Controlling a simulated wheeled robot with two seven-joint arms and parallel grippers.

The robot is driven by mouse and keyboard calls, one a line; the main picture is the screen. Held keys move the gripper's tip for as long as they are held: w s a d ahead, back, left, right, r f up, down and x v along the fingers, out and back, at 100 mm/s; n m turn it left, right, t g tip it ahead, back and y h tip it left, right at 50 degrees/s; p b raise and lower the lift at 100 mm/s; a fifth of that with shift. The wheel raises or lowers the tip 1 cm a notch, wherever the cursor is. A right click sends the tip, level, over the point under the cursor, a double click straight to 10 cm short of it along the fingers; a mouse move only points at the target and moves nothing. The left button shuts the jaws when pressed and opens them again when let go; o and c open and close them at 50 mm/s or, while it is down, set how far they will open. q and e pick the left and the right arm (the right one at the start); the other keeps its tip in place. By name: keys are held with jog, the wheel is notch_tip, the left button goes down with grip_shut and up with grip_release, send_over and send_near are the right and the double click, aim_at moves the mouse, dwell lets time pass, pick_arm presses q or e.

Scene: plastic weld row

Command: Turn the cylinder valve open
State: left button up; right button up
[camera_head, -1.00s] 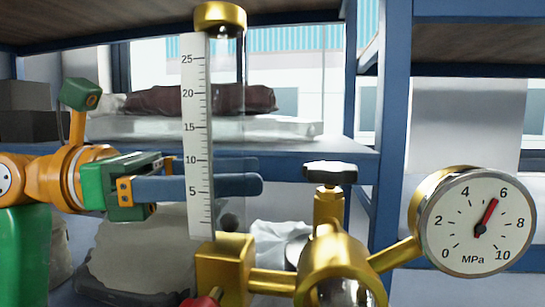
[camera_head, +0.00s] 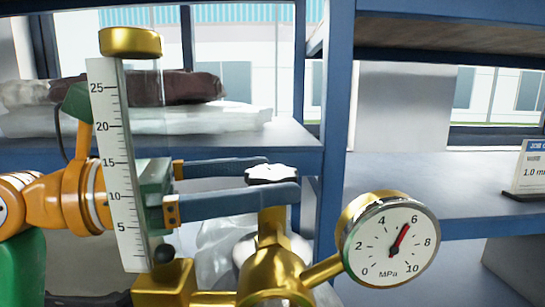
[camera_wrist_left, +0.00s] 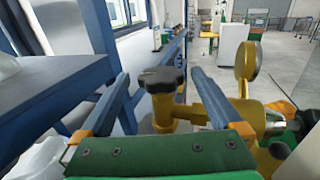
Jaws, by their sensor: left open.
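The cylinder valve's black handwheel (camera_head: 272,174) sits on top of a brass stem (camera_head: 271,225) in the head view. It also shows in the left wrist view (camera_wrist_left: 162,80), between my fingers. My left gripper (camera_head: 283,178) is open, with one blue-grey finger on the far side of the handwheel and the other on the near side. In the left wrist view there is a gap between the handwheel and each finger of the gripper (camera_wrist_left: 158,72). The near finger partly hides the handwheel and stem in the head view. My right gripper is out of view.
A pressure gauge (camera_head: 391,244) stands right of the valve, its needle near 6 MPa. A clear flow tube with a white scale (camera_head: 118,165) stands left, in front of my left arm. Blue shelving (camera_head: 338,130) with wrapped bags is behind.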

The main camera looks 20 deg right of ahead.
pick_arm(q)
jog(key=shift+d, duration=1)
jog(key=c, duration=1.2)
jog(key=shift+c, duration=0.8)
jog(key=shift+f+n+t+b, duration=0.25)
jog(key=shift+n+t+b, duration=0.45)
jog(key=shift+t+b, duration=0.4)
jog(key=shift+r, duration=0.25)
jog(key=o, duration=1.4)
jog(key=shift+c, duration=0.2)
